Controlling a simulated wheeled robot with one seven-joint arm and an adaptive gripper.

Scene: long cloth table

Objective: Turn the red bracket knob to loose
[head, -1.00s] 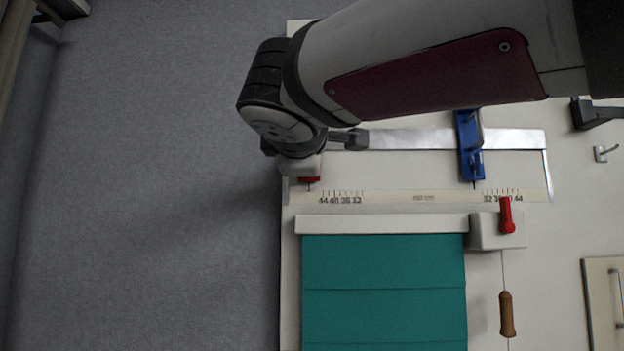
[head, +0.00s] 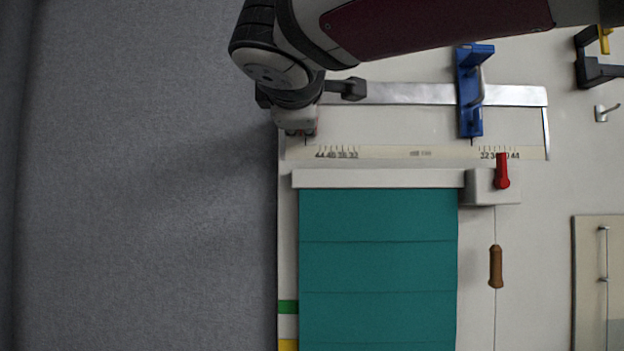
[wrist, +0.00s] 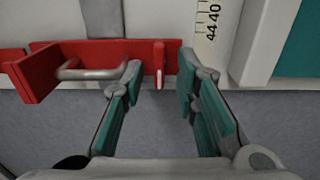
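The red bracket (wrist: 95,60) shows in the wrist view at the upper left, with a curved metal handle (wrist: 92,73) on it. A thin upright red piece with a pale edge (wrist: 159,66), which looks like its knob, stands at its right end. My gripper (wrist: 158,82) is open, with one teal-padded finger on each side of that piece. I cannot tell whether either finger touches it. In the head view my wrist covers most of the red bracket at the left end of the metal rail (head: 405,94).
A blue bracket (head: 470,90) sits on the rail farther right. Below are a printed scale (head: 420,153), a teal blind (head: 380,265), a box with a red lever (head: 502,172) and a wooden pull (head: 495,266). Grey floor (head: 140,200) lies open at left.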

